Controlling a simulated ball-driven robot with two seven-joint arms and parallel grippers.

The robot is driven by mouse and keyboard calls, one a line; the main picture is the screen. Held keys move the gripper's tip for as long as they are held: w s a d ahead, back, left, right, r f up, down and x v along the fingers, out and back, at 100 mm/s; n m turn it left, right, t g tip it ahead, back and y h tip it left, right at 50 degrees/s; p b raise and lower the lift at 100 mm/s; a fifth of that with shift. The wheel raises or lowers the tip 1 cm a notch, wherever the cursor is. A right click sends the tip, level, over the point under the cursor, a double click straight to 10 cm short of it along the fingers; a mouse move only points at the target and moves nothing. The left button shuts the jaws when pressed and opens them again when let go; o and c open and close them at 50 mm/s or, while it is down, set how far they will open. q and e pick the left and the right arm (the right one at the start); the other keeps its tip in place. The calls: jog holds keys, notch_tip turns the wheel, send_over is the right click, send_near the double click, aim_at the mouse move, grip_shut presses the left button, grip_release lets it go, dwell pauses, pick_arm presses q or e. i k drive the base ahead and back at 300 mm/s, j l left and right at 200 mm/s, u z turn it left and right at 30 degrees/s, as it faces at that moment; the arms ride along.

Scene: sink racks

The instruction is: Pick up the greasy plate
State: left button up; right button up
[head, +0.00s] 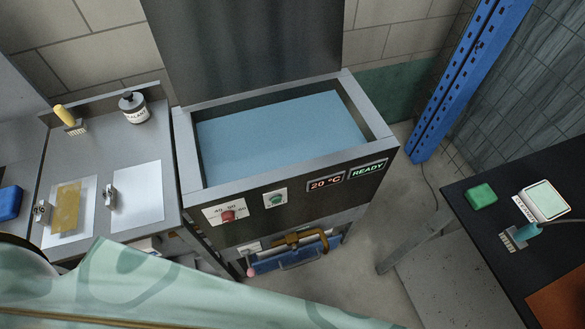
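The greasy plate (88,192) is a flat, pale rectangular plate with a brownish-yellow smear (67,207) across its middle. It lies on the grey bench at the left, with a small metal clip-like part (42,211) at its left edge. A second, clean pale plate (138,193) lies just to its right, with a similar metal part (110,197) at its left edge. Neither of my grippers shows in the head view. A pale green patterned shape covers the bottom of the view and hides what lies below it.
A tank of blue liquid (280,135) with a raised dark lid (250,45) stands right of the bench. A yellow-handled brush (70,120) and a sealant jar (133,107) stand behind the plates. A dark table (480,220) at the right holds a green block (482,196).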

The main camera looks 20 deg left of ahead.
aim_at(68, 217)
jog(key=u, duration=2.4)
jog(key=j+z, duration=0.1)
jog(key=z, duration=0.9)
jog(key=j+z, duration=0.75)
jog(key=k+j+z, duration=0.15)
jog(key=z, duration=0.25)
jog(key=j, duration=0.1)
